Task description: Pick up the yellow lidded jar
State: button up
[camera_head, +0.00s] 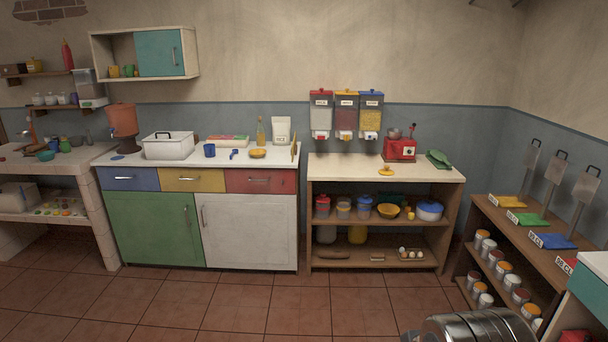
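On the middle shelf of the open wooden unit, a small jar with a yellow-orange lid (343,209) stands upright. It is between a red-lidded jar (322,207) and a blue-lidded jar (364,208). My gripper is not in view.
A yellow bowl (388,211) and a white pot with blue lid (429,210) share the middle shelf. A low rack (490,213) with several paint cans stands at right. A metallic cylindrical body (478,327) fills the bottom right. The tiled floor (255,310) ahead is clear.

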aim_at(344, 208)
jog(key=i, duration=3.5)
jog(key=u, duration=0.85)
